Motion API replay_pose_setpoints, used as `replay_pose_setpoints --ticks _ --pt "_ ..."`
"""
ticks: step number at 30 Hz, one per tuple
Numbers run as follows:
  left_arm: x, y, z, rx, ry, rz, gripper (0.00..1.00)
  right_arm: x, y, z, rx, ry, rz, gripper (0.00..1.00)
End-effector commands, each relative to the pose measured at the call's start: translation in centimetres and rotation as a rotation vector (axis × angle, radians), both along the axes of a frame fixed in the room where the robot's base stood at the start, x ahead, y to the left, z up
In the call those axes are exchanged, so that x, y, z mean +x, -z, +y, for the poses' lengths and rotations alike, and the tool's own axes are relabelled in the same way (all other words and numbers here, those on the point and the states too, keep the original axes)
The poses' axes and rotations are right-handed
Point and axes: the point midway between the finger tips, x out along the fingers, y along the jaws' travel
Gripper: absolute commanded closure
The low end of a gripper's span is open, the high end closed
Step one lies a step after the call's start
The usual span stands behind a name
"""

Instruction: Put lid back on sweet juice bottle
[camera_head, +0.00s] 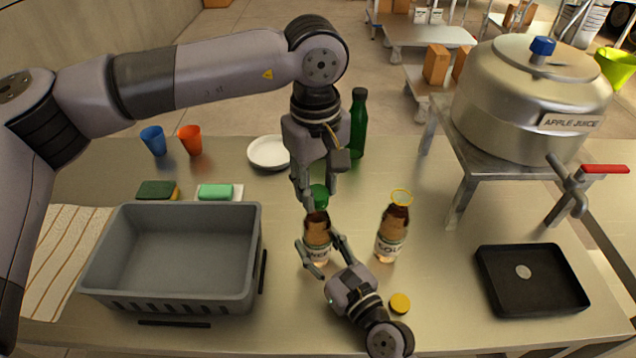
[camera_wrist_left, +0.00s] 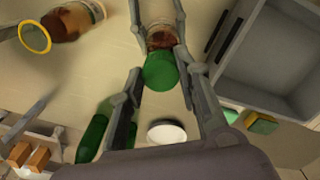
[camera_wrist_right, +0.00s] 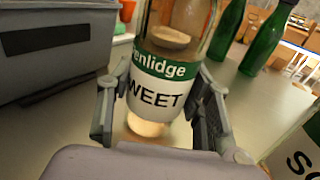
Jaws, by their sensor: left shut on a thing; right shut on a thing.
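The sweet juice bottle (camera_head: 317,240) stands upright on the table, with a green and white label. The word "WEET" shows on the bottle (camera_wrist_right: 158,95) in the right wrist view. My right gripper (camera_head: 323,257) is shut on its lower body. My left gripper (camera_head: 316,192) points down from above and is shut on the green lid (camera_head: 318,199). The lid (camera_wrist_left: 160,72) also shows between its fingers in the left wrist view. The lid is over the bottle's mouth; I cannot tell whether it is seated on it.
A second bottle (camera_head: 392,235) with a yellow ring at its neck stands to the right, near a loose yellow lid (camera_head: 400,303). A grey crate (camera_head: 175,292) is left, a black tray (camera_head: 530,305) right. A green bottle (camera_head: 358,125) and white plate (camera_head: 268,152) are behind.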

Motion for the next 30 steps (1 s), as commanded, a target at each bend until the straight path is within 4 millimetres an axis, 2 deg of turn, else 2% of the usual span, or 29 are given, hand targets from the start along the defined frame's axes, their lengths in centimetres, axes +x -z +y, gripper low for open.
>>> replay_pose_setpoints --ticks 12,21,25,30 --pt "0.00 -0.01 0.11 -0.002 0.807 0.000 0.79 0.01 0.02 -0.01 0.000 0.000 0.001 1.00" --pt "0.10 0.00 0.19 -0.001 1.342 -0.001 0.79 0.01 0.02 -0.02 0.000 0.000 0.001 1.00" --pt "0.12 0.01 0.24 0.000 1.471 0.000 0.79 0.01 0.02 -0.02 0.000 0.000 0.001 1.00" --pt "0.14 0.00 0.25 0.000 1.517 -0.001 0.79 0.00 0.02 -0.02 0.000 0.000 0.001 1.00"
